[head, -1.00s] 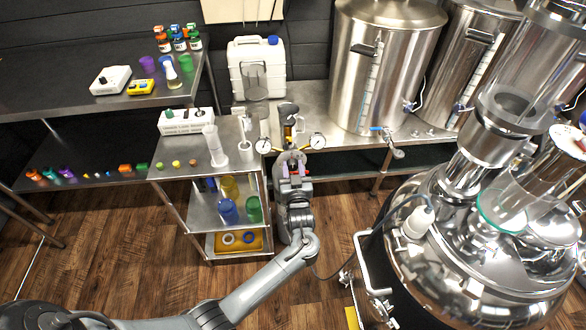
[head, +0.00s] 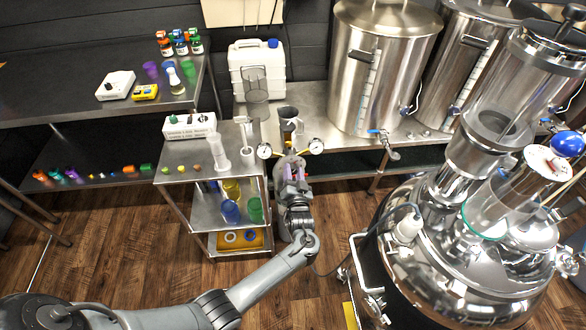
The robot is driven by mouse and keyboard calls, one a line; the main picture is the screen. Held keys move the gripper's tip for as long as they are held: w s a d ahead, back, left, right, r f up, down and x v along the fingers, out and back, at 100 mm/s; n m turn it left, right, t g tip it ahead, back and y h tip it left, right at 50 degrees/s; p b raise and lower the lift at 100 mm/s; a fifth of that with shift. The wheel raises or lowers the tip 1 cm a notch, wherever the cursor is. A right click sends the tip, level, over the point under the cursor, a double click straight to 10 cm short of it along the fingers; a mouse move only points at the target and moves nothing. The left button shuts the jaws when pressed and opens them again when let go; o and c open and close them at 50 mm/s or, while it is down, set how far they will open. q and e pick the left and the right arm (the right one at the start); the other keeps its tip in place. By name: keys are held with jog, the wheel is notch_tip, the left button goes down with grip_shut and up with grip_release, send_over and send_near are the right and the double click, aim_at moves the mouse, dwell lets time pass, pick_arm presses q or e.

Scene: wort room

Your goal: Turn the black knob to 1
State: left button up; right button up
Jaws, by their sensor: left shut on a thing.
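My left gripper (head: 291,163) reaches up to the front of a regulator with two round dials, a left gauge (head: 264,150) and a right gauge (head: 316,147). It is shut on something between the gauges. The spot and the hold fit the black knob, but the jaws hide it, and I cannot read its setting. A dark jug (head: 289,121) stands just behind the regulator. My right gripper is not in view.
A white box (head: 190,125) with small knobs sits on the steel cart (head: 178,158) to the left. Tall steel kettles (head: 382,65) stand behind. A large shiny vessel (head: 445,265) fills the right. Floor between is clear.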

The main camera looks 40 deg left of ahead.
pick_arm(q)
jog(key=m+p, duration=0.1)
jog(key=m, duration=0.2)
jog(key=shift+r, duration=0.15)
jog(key=m+p, duration=0.2)
jog(key=m, duration=0.1)
jog(key=shift+m, duration=0.3)
jog(key=m, duration=0.2)
jog(key=shift+m+p, duration=0.3)
jog(key=shift+p, duration=0.1)
jog(key=m, duration=0.2)
jog(key=shift+f+m+p, duration=0.25)
jog(key=shift+m+p, duration=0.1)
jog(key=shift+m, duration=0.65)
jog(key=shift+f, duration=0.1)
jog(key=o, duration=1)
jog(key=shift+o, duration=0.2)
